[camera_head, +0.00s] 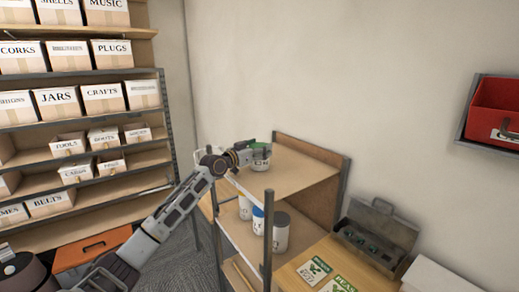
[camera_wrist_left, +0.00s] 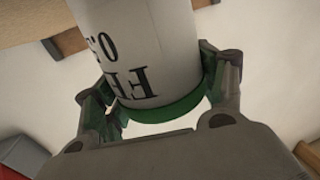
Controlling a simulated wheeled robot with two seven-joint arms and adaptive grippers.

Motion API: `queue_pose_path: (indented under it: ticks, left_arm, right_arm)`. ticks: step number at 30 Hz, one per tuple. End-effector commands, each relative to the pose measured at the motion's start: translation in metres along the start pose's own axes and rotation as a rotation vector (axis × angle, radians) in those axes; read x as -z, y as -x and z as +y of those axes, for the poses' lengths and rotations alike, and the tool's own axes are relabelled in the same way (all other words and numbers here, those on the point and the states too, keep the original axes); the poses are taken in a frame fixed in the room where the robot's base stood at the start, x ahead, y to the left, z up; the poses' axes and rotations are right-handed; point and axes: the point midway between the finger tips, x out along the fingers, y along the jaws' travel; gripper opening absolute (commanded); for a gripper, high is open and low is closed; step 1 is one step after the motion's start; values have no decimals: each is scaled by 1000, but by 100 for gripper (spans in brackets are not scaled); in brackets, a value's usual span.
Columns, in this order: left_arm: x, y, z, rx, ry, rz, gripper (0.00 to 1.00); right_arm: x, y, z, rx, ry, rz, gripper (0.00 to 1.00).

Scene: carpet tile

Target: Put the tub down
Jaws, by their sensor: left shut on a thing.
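My left gripper (camera_head: 247,154) is shut on the tub (camera_head: 260,159), a white tub with dark lettering and a green lid. The gripper and the tub are at the top board (camera_head: 290,172) of a small shelf unit; I cannot tell whether the tub touches the board. In the left wrist view the tub (camera_wrist_left: 143,50) sits between both fingers of the gripper (camera_wrist_left: 160,95). Its green lid shows at the finger end and its lettering appears upside down. My right gripper is not in view.
White, blue-lidded and grey-lidded tubs (camera_head: 281,233) stand on the shelf below. A grey open toolbox (camera_head: 373,238) and seed packets (camera_head: 314,270) lie on the bench at the right. A red bin (camera_head: 493,108) hangs on the wall. The top board has free room.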

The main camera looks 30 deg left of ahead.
Motion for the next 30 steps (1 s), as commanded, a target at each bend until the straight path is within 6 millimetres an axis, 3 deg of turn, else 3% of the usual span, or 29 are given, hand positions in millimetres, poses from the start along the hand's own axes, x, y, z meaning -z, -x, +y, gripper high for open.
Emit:
queue_pose_path:
  ticks: [11,12,16,30]
  left_arm:
    - [0,0,0,0,-1,4,30]
    - [-2,0,0,0,0,0,76]
    - [-2,0,0,0,0,0,92]
    - [0,0,0,0,0,0,92]
  right_arm:
    - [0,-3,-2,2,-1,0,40]
    - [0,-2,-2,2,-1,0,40]
    - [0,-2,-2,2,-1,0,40]
    - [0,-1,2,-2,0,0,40]
